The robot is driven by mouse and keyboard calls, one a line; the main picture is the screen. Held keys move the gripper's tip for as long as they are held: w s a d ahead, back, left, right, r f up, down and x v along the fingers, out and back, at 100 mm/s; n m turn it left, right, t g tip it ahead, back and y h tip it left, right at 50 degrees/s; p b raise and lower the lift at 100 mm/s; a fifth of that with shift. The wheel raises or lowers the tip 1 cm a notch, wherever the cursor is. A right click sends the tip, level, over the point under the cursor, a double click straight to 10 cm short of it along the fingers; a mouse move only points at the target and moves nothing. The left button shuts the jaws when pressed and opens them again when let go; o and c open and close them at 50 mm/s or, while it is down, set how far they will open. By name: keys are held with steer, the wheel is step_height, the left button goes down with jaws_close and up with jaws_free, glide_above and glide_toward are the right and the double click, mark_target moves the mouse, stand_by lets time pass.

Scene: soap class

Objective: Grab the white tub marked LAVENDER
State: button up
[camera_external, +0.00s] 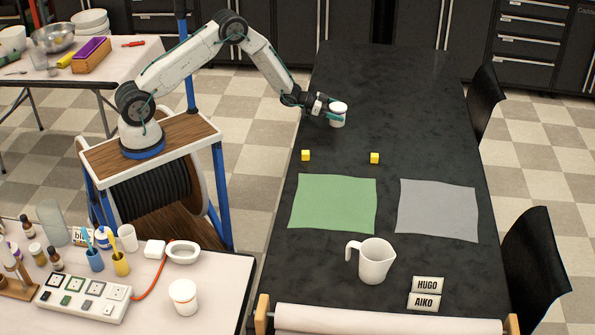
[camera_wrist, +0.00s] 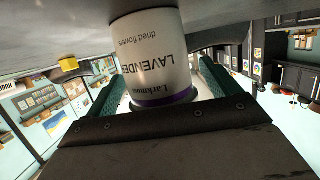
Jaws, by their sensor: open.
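The white tub marked LAVENDER (camera_external: 338,117) stands near the far left edge of the dark table. In the wrist view the tub (camera_wrist: 155,50) appears upside down, with the words "LAVENDER" and "dried flowers" and a purple band near its lid end. My gripper (camera_external: 326,105) reaches it from the left, low over the table. In the wrist view its green-padded fingers (camera_wrist: 160,88) are open, one on each side of the tub. Whether a pad touches the tub is hard to tell.
Two yellow cubes (camera_external: 306,155) (camera_external: 375,158) lie nearer the camera. The table's far part is clear. Another white tub (camera_external: 183,296) stands on the cluttered side table.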

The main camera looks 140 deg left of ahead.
steer(key=c, duration=1)
steer(key=shift+r, duration=0.1)
